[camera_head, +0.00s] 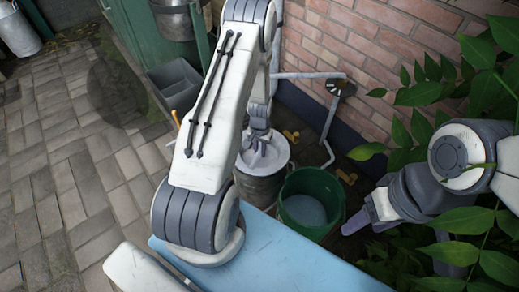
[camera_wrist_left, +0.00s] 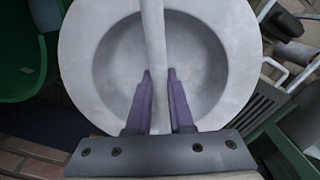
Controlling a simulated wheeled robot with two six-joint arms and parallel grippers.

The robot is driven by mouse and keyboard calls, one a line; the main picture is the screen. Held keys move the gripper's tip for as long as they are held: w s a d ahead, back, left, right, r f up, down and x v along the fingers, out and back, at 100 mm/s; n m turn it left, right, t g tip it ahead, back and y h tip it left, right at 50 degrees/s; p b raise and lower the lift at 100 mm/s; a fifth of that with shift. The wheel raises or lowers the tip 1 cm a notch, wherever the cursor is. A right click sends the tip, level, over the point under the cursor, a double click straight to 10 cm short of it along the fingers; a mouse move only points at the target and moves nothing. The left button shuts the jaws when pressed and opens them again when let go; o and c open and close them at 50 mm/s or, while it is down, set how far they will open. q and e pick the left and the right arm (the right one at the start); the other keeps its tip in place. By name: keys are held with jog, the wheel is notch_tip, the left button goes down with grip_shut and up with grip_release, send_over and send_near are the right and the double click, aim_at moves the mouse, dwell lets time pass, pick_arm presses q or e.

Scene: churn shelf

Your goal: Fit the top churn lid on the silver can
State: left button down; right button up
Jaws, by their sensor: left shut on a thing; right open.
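My left gripper (camera_head: 257,143) points down and is shut on the handle of a pale grey round lid (camera_head: 268,156). In the left wrist view, the lid (camera_wrist_left: 80,60) fills the middle and its bar handle (camera_wrist_left: 153,30) lies between the purple fingers of my left gripper (camera_wrist_left: 158,75). A grey metal can (camera_head: 262,190) stands upright directly below the lid. The lid covers its mouth in the head view; I cannot tell whether it is touching or just above the rim. My right gripper (camera_head: 365,218) is open and empty at the right.
A green bucket (camera_head: 322,205) stands close to the right of the can. A blue surface (camera_head: 270,262) is in front. A brick wall (camera_head: 370,40) and leaves (camera_head: 425,90) bound the back and right. Another metal can (camera_head: 18,30) stands far left; paving on the left is clear.

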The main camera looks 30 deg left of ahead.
pick_arm(q)
jog(key=c, duration=0.7)
grip_release()
notch_tip(320, 180, up, 10)
jog(key=r+p, duration=0.1)
jog(key=p, duration=0.3)
jog(key=s+d+r+m, duration=0.3)
jog(key=d+r+m, duration=0.1)
jog(key=d+r, duration=1.2)
jog(key=s+d+r+m, duration=0.2)
jog(key=s+d+r, duration=0.15)
jog(key=s, duration=0.25)
jog(key=s+d+r+m+h, duration=0.1)
jog(key=s+d+r+m, duration=0.2)
jog(key=s, duration=0.4)
jog(key=s+d+r, duration=0.4)
jog(key=s, duration=0.2)
jog(key=r+p, duration=3.3)
jog(key=p, duration=0.1)
jog(key=shift+s+a+r, duration=0.1)
jog(key=shift+s+r, duration=0.15)
